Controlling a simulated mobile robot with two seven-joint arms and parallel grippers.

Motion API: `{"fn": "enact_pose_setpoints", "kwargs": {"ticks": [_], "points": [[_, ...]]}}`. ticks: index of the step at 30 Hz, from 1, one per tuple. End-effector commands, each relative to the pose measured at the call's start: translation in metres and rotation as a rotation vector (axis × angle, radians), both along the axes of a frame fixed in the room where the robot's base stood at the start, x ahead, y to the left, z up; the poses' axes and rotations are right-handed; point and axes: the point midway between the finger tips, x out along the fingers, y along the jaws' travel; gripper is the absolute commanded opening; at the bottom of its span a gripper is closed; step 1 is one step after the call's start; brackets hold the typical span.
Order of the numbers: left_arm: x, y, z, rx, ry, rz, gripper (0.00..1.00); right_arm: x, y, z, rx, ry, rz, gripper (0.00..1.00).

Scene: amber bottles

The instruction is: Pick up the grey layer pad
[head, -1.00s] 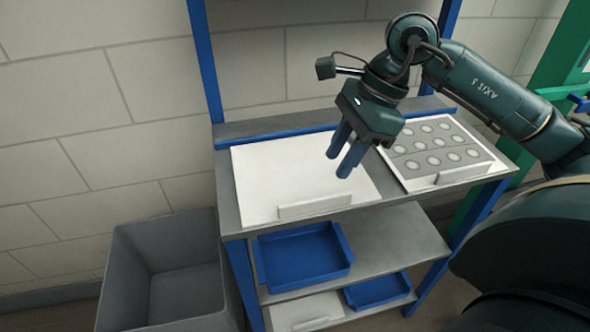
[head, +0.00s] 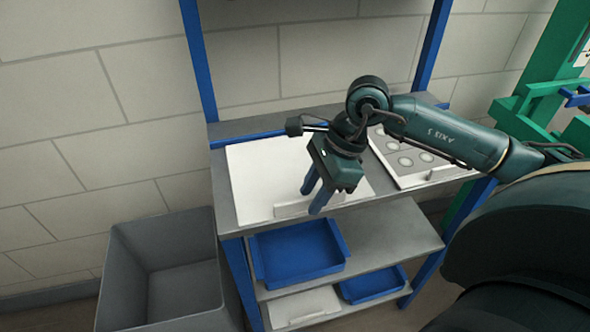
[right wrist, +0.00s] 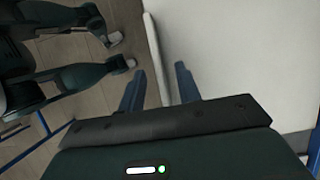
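A grey pad with several pale round spots (head: 399,147) lies on a white board at the right of the bench top, partly hidden behind my right arm. A plain off-white sheet (head: 255,176) lies to its left, with an upright pale tab (head: 290,208) along its front edge. My right gripper (head: 312,199) is over the front of this sheet, fingers down and apart. In the right wrist view, the pale tab (right wrist: 152,45) shows between the line of the two fingers (right wrist: 158,85); I cannot tell whether they touch it. My left gripper is not in view.
The grey bench top (head: 224,207) has blue posts. Below it, a shelf holds a blue tray (head: 297,252); a lower one holds another blue tray (head: 372,284) and a white board (head: 302,307). A grey bin (head: 128,285) stands at the left. A green frame (head: 515,110) stands at the right.

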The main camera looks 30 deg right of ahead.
Motion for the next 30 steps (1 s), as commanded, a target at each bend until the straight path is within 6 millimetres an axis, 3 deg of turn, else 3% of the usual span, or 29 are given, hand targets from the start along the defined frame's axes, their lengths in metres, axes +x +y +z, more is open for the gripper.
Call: {"fn": "enact_pose_setpoints", "kwargs": {"ticks": [12, 25, 30], "points": [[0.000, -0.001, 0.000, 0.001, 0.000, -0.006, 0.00, 0.000, 0.000, 0.000, -0.001, 0.000, 0.000, 0.00], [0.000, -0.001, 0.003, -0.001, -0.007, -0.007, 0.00, 0.000, 0.000, 0.002, 0.000, -0.002, -0.001, 0.00], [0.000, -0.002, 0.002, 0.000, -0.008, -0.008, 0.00, 0.001, 0.000, 0.020, 0.000, -0.006, 0.000, 0.00]]}}
